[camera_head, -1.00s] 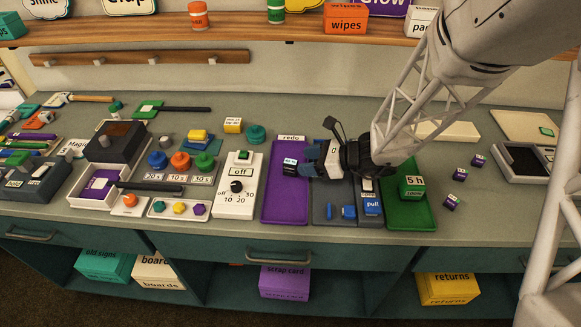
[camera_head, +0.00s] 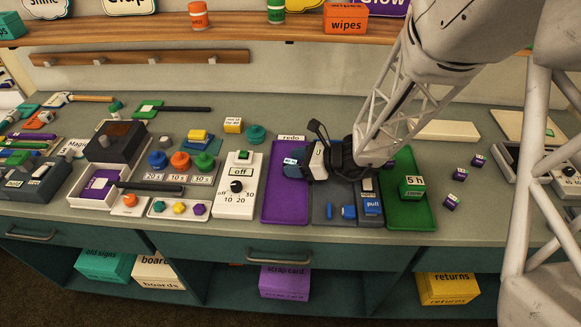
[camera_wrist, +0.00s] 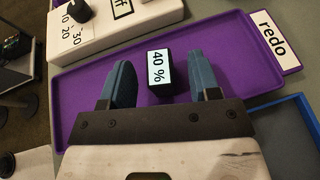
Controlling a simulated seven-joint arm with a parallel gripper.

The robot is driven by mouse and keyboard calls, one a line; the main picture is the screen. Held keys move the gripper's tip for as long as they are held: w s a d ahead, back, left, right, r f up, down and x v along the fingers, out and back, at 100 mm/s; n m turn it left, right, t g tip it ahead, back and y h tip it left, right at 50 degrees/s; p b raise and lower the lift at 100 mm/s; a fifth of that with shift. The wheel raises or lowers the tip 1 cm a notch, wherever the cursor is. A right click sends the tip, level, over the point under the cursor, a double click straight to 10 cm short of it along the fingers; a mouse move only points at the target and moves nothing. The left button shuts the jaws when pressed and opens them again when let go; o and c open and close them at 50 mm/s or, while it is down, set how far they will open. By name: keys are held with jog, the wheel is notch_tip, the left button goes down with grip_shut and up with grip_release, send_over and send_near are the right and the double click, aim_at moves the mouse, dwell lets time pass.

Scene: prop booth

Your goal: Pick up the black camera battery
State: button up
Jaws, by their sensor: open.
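The black camera battery (camera_wrist: 160,72) has a white label reading "40 %". In the wrist view it lies on the purple "redo" tray (camera_wrist: 90,70), in the space between the two blue fingers of my gripper (camera_wrist: 158,82). The fingers are open, with a gap on each side of the battery. In the head view my gripper (camera_head: 297,164) is over the right part of the purple tray (camera_head: 285,214). There the battery is mostly hidden by the fingers; only part of its white label shows.
A white timer box (camera_head: 235,205) with a dial stands left of the purple tray.

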aim_at(291, 162)
jog(key=shift+x, duration=0.8)
jog(key=c, duration=1)
jog(key=shift+r, duration=0.15)
jog(key=shift+r, duration=0.85)
jog(key=shift+s+d+r, duration=0.1)
jog(key=shift+s+r, duration=0.1)
jog(key=shift+r, duration=0.65)
jog(key=s+d, duration=0.2)
jog(key=s, duration=0.2)
jog(key=s+d+r, duration=0.1)
jog(key=s, duration=0.4)
jog(key=s+d, duration=0.2)
jog(key=s, duration=0.3)
jog(key=shift+s+d+r, duration=0.15)
jog(key=shift+s+d, duration=0.1)
jog(key=shift+d, duration=0.1)
